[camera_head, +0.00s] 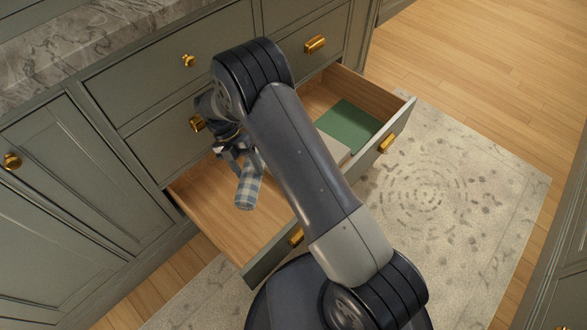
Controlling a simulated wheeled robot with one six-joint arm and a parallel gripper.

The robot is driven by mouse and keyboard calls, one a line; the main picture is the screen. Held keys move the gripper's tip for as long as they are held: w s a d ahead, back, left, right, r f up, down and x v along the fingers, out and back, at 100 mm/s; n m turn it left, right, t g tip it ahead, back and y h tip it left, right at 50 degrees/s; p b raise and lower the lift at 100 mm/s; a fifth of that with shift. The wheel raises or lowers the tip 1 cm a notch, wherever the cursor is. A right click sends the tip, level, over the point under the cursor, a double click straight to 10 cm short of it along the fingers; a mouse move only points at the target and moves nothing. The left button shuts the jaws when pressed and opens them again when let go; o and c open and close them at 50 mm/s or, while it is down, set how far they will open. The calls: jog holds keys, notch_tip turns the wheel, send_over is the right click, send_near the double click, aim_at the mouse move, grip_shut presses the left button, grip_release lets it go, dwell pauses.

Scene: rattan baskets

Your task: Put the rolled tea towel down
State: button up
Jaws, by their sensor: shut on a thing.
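The rolled tea towel (245,192) is blue and white checked. It sticks out below my gripper (247,165), which is shut on its upper end. The towel is slightly tilted and shows over the left part of an open wooden drawer (204,208). I cannot tell whether its lower end touches the drawer floor. My arm crosses the middle of the drawer and hides part of it.
A green flat item (348,127) lies in the drawer's right part, with a pale item (334,149) partly behind my arm. The drawer's left part looks bare. Closed green cabinet fronts (62,178) and a marble counter (45,62) stand behind. A patterned rug (455,185) covers the floor at right.

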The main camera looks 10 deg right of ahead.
jog(key=a+f+n+t+h+b, duration=0.1)
jog(key=f+n+b, duration=0.4)
jog(key=f, duration=0.6)
jog(key=s+a+f+n+t+h+b, duration=0.1)
jog(key=a+f+n+t+b, duration=0.2)
jog(key=a+f+n+b, duration=0.2)
notch_tip(320, 180, down, 6)
jog(key=b, duration=0.3)
jog(key=shift+a+f+n+t, duration=0.2)
jog(key=shift+n+t, duration=0.2)
jog(key=shift+s+f, duration=0.1)
jog(key=shift+f+b, duration=0.35)
jog(key=shift+f, duration=0.15)
jog(key=o, duration=1)
